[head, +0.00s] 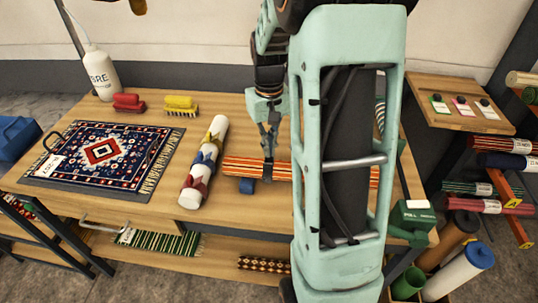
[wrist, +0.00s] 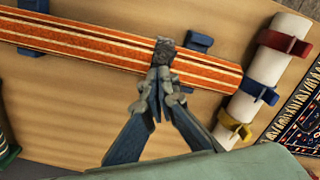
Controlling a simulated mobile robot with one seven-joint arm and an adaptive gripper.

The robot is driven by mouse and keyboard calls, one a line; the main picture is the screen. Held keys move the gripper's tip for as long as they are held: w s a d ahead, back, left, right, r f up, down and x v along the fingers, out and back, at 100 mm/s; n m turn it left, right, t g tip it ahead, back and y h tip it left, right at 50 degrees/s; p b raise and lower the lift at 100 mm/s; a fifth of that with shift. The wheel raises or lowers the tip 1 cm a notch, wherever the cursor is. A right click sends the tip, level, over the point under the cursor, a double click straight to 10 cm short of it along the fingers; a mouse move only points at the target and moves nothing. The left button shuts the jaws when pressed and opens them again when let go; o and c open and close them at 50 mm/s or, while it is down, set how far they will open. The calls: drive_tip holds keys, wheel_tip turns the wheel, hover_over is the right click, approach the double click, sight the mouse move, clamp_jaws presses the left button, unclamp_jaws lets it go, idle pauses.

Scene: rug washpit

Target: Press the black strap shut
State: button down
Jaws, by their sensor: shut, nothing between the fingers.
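A rolled orange-striped rug (wrist: 90,45) lies on the wooden table, resting on blue supports (wrist: 198,43); the rug (head: 232,168) also shows in the head view, partly behind my arm. A short dark band, which looks like the black strap (wrist: 165,48), crosses the roll just beyond my fingertips. I cannot tell whether its end lies flat or stands up. My gripper (wrist: 160,80) is shut and empty, its tips at the roll's near edge by the strap, seemingly touching or very close. In the head view my gripper (head: 268,152) points down at the roll.
A white tube (head: 204,160) with yellow, blue and red clips lies left of the roll. A patterned rug (head: 100,152), red brush (head: 128,103), yellow brush (head: 181,105) and white bottle (head: 102,76) are further left. A green box (head: 413,214) is at the right edge.

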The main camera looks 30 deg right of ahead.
drive_tip(key=shift+f, duration=0.15)
idle(0.3)
wheel_tip(320, 180, up, 8)
drive_tip(key=p, duration=0.6)
idle(0.6)
